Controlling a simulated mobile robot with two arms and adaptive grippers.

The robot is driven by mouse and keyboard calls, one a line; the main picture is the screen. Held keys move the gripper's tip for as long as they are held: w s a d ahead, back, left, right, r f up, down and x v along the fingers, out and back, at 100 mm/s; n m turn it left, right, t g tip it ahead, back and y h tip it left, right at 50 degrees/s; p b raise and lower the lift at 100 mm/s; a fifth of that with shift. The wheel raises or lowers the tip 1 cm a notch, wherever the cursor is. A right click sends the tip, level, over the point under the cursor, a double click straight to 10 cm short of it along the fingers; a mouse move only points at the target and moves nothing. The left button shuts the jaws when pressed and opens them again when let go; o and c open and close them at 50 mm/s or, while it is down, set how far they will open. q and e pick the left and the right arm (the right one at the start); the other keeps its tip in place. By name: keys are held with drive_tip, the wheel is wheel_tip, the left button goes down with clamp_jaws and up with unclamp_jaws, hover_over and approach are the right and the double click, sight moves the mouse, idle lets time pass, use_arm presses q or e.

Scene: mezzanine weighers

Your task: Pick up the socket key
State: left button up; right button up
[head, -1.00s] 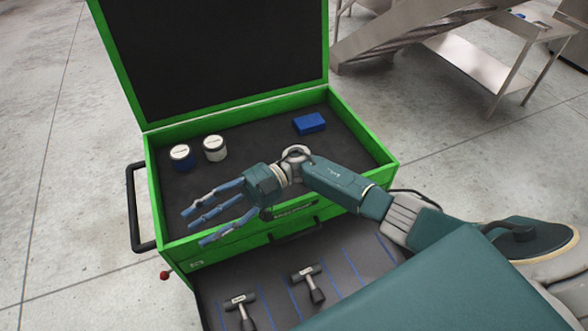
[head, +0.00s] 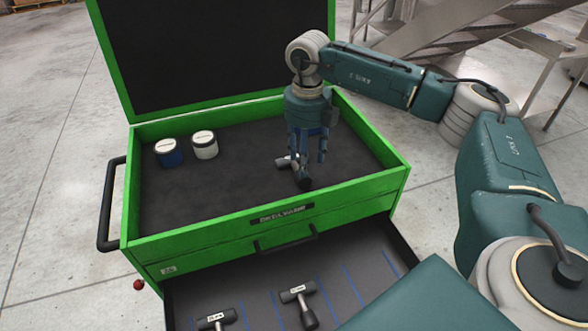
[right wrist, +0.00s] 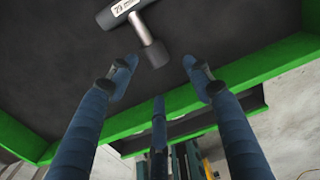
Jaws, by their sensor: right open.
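A T-shaped socket key with a grey bar, a pale label and a black grip end lies in the top tray of the green tool chest. In the right wrist view the key (right wrist: 137,22) lies on the dark tray floor, just beyond my fingertips. In the head view the key (head: 284,162) is partly hidden by my fingers. My right gripper (head: 306,158) points down over it, open and empty. In the right wrist view the gripper (right wrist: 160,78) has its fingers spread, with the black grip end near the gap between them. My left gripper is not in view.
The chest's green wall (head: 255,222) borders the tray. The open drawer below holds two similar T-shaped tools (head: 298,292).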

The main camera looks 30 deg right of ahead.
sight(297, 170)
drive_tip(key=shift+f, duration=0.95)
drive_tip(key=shift+w+f+p, duration=0.1)
drive_tip(key=shift+f+p, duration=0.5)
drive_tip(key=shift+f, duration=0.05)
wheel_tip(297, 170, down, 4)
drive_tip(key=shift+w+a+r+p, duration=0.1)
drive_tip(key=shift+w+r+p, duration=0.05)
drive_tip(key=shift+p, duration=0.5)
drive_tip(key=shift+w+f, duration=0.1)
drive_tip(key=shift+f, duration=0.3)
drive_tip(key=shift+d, duration=0.2)
drive_tip(key=shift+c, duration=0.8)
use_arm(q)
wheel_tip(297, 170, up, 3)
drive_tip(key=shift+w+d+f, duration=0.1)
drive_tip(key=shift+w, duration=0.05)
use_arm(e)
drive_tip(key=shift+a+r, duration=0.1)
drive_tip(key=shift+r, duration=0.05)
clamp_jaws()
